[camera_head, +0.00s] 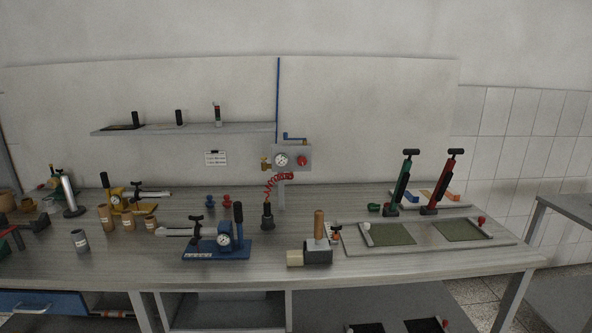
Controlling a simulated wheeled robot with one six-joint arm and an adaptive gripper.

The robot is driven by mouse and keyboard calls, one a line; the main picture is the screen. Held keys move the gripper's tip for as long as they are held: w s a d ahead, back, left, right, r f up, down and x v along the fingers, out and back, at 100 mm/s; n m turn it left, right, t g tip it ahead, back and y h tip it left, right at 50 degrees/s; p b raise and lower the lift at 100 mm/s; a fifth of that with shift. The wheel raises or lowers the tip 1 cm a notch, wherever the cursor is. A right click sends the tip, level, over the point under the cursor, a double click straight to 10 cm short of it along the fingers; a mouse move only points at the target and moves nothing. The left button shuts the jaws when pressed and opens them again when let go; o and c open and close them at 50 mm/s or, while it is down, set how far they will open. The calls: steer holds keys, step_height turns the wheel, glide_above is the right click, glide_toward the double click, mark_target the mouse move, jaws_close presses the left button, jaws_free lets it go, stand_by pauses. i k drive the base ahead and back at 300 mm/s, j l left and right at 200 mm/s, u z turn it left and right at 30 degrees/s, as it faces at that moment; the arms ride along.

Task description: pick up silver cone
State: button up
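A tall, slim silver piece (69,194) stands upright on a dark round base at the left of the workbench; it looks like the silver cone, though its exact shape is too small to tell. A short grey cylinder (80,241) with a pale label stands nearer the front edge. My gripper is not in view, so nothing shows of what it holds.
The workbench (370,267) is crowded. Brown cylinders (105,217) and a yellow pump (119,203) stand right of the silver piece. A shelf (190,129) hangs behind.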

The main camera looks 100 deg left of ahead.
mark_target(51, 206)
steer(key=u, duration=4.4)
steer(key=j+z, duration=0.4)
steer(key=j, duration=1.3)
steer(key=k, duration=0.05)
